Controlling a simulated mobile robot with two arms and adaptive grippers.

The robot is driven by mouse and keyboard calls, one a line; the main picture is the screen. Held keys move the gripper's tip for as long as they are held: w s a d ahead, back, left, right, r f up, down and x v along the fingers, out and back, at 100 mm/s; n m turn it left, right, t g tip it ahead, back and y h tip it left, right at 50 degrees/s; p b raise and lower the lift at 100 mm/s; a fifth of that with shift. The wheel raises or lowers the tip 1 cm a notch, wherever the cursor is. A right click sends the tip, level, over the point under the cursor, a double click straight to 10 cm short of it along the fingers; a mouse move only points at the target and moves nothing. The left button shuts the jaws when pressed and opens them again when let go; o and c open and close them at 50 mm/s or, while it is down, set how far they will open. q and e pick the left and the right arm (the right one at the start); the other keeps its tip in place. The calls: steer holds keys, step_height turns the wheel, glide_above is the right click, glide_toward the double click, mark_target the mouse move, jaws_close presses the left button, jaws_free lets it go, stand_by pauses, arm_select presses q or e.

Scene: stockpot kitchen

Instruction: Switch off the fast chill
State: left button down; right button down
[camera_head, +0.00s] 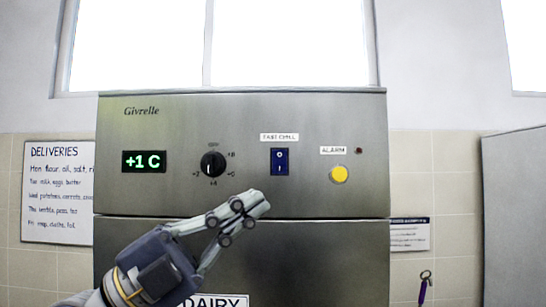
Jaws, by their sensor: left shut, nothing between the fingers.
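The fast chill switch (280,162) is a dark blue rocker on the steel control panel (330,115), under a white "FAST CHILL" label (279,137). It carries a small round white mark in its upper half; which half is pressed in I cannot tell. My left gripper (259,203) is shut and empty, reaching up from the lower left. Its tips show below and slightly left of the switch, apart from it in the picture. The switch is not covered. My right gripper is out of view.
Left of the switch are a black dial (213,164) and a green "+1 C" display (144,161). To its right are a yellow alarm button (339,174) and a small dark red lamp (359,151). A "DAIRY" door (320,260) lies below the panel.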

mark_target(274, 157)
arm_select(q)
steer(key=w+a+r+n+t+y, duration=0.3)
steer(key=r+n+t+y, duration=0.2)
steer(key=y, duration=0.5)
steer(key=shift+a+r+t+y, duration=0.35)
steer(key=shift+r+t, duration=0.25)
steer(key=shift+t, duration=0.4)
steer(key=p+x, duration=0.2)
steer(key=x, duration=0.2)
steer(key=p+x, duration=0.2)
steer(key=x, duration=0.2)
steer(key=w+a+p+x, duration=0.1)
steer(key=p+x, duration=0.2)
steer(key=x, duration=0.1)
steer(key=shift+s+r, duration=0.1)
steer(key=shift+r, duration=0.2)
steer(key=shift+w+a+p, duration=0.25)
steer(key=shift+w+p, duration=0.25)
steer(key=shift+w, duration=0.35)
steer(key=shift+d+f, duration=0.1)
